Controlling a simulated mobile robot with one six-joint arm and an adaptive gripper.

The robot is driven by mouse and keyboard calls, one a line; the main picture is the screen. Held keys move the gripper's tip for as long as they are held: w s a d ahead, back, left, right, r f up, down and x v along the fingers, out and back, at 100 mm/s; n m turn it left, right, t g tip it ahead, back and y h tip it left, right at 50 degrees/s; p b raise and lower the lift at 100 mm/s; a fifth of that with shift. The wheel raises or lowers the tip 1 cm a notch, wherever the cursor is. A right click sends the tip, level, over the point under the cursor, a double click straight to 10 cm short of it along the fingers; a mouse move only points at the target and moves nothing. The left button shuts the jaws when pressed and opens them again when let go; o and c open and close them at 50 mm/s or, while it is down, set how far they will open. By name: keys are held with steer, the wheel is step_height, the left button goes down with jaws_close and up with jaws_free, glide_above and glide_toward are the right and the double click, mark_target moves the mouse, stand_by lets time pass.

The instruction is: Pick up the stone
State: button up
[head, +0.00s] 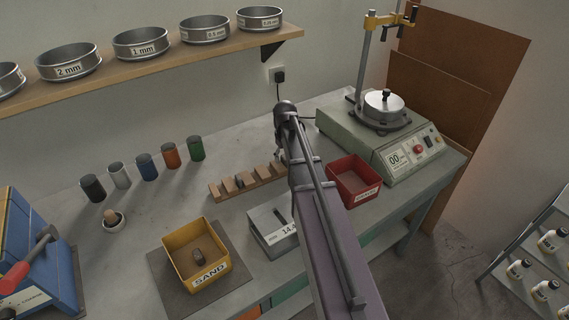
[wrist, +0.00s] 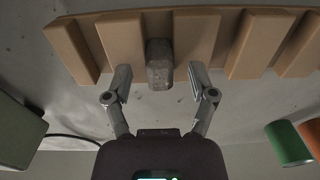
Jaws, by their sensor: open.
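A grey, rough-looking stone block (wrist: 159,65) sits in a gap of the wooden slotted rack (wrist: 120,42) in the wrist view. My gripper (wrist: 160,80) is open, with one finger on each side of the block's near end, and I see no clear contact. In the head view the rack (head: 219,191) lies on the bench, and my arm covers its right end and most of my gripper.
A red tray (head: 353,184) and a green machine (head: 350,130) stand right of my arm. A scale (head: 268,232) is in front of the rack. Several coloured cylinders (head: 171,155) stand at the back left, under a shelf of sieves (head: 140,42). A blue case (head: 40,265) is at far left.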

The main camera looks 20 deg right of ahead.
stand_by(0.4)
jaws_close()
steer(key=shift+r, duration=0.2)
step_height(320, 180, up, 10)
steer(key=p, duration=1)
steer(key=shift+f, duration=0.2)
stand_by(0.6)
